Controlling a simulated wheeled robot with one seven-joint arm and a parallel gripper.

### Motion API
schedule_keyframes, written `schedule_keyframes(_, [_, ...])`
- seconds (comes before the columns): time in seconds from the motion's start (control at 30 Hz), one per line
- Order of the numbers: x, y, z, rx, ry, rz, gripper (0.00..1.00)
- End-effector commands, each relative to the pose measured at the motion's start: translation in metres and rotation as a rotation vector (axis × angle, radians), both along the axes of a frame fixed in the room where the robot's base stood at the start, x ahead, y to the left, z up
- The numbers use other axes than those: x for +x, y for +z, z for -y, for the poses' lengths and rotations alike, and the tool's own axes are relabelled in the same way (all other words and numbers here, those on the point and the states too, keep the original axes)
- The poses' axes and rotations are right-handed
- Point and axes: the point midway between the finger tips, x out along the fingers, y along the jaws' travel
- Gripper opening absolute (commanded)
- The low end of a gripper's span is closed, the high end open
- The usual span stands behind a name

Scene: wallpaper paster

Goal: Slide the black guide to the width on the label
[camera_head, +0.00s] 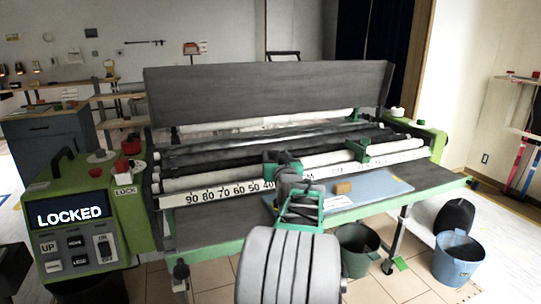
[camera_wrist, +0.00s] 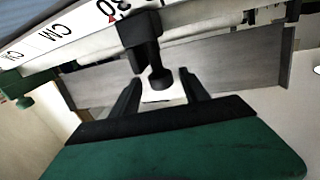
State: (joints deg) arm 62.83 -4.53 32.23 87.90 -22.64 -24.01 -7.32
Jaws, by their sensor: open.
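The black guide (camera_wrist: 142,32) hangs on the white scale strip in the wrist view, beside a number that looks like 30 and a small red mark. Its round black knob (camera_wrist: 160,78) points toward my gripper (camera_wrist: 161,84). My gripper is open, with one finger on each side of the knob; I cannot tell whether they touch it. In the head view my gripper (camera_head: 288,172) is at the scale (camera_head: 225,193), right of the 40, and hides the guide. A small white label (camera_head: 335,202) lies on the blue board (camera_head: 385,187); its writing is too small to read.
The green panel at left has a screen (camera_head: 70,215) reading LOCKED, with buttons below. A green clamp (camera_head: 357,149) sits on the rollers. A tan block (camera_head: 343,187) lies on the board. Dark green (camera_head: 357,250) and blue (camera_head: 459,260) buckets stand on the floor.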

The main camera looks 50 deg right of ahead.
Motion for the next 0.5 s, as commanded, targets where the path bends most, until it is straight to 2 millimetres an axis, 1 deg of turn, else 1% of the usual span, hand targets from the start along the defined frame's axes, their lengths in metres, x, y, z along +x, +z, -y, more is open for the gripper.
schedule_keyframes(0.03, [0.009,-0.002,0.006,0.002,0.003,-0.001,0.53])
schedule_keyframes(0.2, [0.029,-0.002,0.023,0.001,0.004,-0.001,0.53])
schedule_keyframes(0.3, [0.034,-0.001,0.026,0.002,0.004,-0.001,0.53])
schedule_keyframes(0.5, [0.035,0.000,0.026,0.002,0.005,-0.001,0.53])
